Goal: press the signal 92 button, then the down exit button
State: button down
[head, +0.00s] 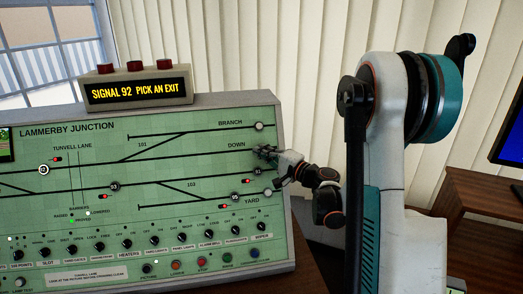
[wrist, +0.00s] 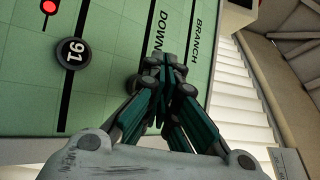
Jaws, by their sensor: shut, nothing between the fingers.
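The green signal panel (head: 190,150) stands at the left of the head view. A round button with a bright ring (head: 44,170) sits on its left track line; its number is too small to read surely. The display (head: 138,90) reads "SIGNAL 92 PICK AN EXIT". My gripper (head: 264,152) is shut and empty at the panel's right side, at the end of the DOWN line. It also shows in the wrist view (wrist: 166,66), fingers together. The fingers largely hide the DOWN exit button, and I cannot tell whether they touch it.
The BRANCH button (head: 259,126) is above my gripper, and the 91 button (head: 258,172) just below; it also shows in the wrist view (wrist: 73,53). Knobs (head: 167,239) and coloured buttons line the panel's lower part. A wooden desk (head: 480,210) with a monitor stands right.

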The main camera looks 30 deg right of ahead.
jog(key=shift+w+f, duration=0.1)
jog(key=shift+w, duration=0.15)
jog(key=shift+w+d+f+b, duration=0.15)
jog(key=shift+w+f+b, duration=0.1)
jog(key=shift+w+b, duration=0.15)
dwell(0.8)
jog(key=shift+s+r, duration=0.1)
jog(key=shift+s, duration=0.05)
jog(key=shift+s+a+r, duration=0.2)
jog(key=shift+s+r, duration=0.15)
jog(key=shift+s, duration=0.3)
jog(key=s, duration=0.1)
jog(key=s+a+r, duration=0.1)
jog(key=s+r+p, duration=0.1)
jog(key=s, duration=0.1)
jog(key=shift+s+a+r, duration=0.1)
jog(key=shift+a+r, duration=0.05)
dwell(0.5)
dwell(0.4)
